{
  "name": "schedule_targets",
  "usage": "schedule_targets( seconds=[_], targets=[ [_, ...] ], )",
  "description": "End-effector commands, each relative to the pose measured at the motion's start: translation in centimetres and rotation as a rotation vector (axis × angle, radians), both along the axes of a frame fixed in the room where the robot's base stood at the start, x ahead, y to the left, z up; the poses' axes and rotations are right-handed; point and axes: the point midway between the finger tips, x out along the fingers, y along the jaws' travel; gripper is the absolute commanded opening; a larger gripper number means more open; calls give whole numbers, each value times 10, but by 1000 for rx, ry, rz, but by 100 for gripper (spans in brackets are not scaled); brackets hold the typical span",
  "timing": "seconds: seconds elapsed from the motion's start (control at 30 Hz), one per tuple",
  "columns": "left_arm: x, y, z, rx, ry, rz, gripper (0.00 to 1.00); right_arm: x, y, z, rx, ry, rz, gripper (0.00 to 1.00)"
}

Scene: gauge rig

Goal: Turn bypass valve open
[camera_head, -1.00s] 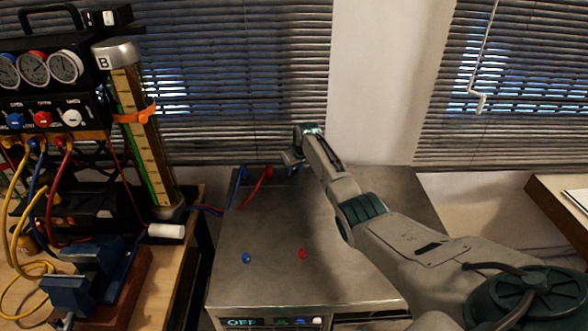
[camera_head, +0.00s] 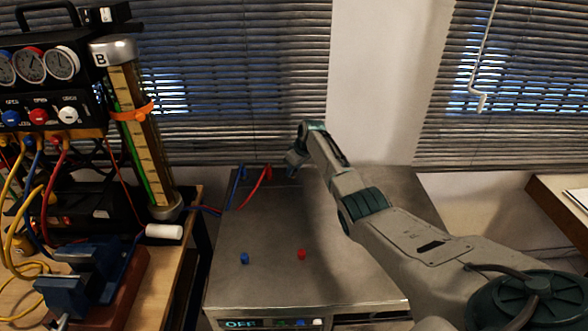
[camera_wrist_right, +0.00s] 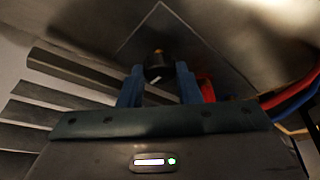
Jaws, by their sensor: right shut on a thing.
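My right gripper (camera_head: 293,168) reaches over the back edge of the grey metal cabinet (camera_head: 270,225), and its fingertips are small and partly hidden in the head view. In the right wrist view my right gripper (camera_wrist_right: 159,85) has its two blue fingers on either side of a dark round knob (camera_wrist_right: 157,66) with a white mark, and is shut on it. The knob stands in front of a grey diamond-shaped plate (camera_wrist_right: 165,30). It looks like the bypass valve, but no label shows. The head view does not show the knob. My left gripper is not in view.
Red (camera_head: 258,184) and blue (camera_head: 236,186) hoses cross the cabinet's back left, close to the gripper. A gauge rig (camera_head: 45,75) and a blue vise (camera_head: 90,275) stand left.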

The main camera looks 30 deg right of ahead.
Motion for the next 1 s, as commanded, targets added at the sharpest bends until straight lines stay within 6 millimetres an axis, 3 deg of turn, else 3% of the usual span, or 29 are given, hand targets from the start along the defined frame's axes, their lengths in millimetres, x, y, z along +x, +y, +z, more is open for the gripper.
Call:
schedule_targets(
  seconds=[0.07,0.1,0.2,0.63,1.0],
  targets=[
    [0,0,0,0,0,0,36,0,0,1,-1,-1,1,8],
    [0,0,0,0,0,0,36,0,0,1,-1,-1,1,38],
    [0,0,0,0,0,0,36,0,0,1,-1,0,0,52],
    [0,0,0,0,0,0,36,-3,-2,9,-2,-2,0,52],
    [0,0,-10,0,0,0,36,-25,-8,62,-3,-4,-1,52]
  ],
)
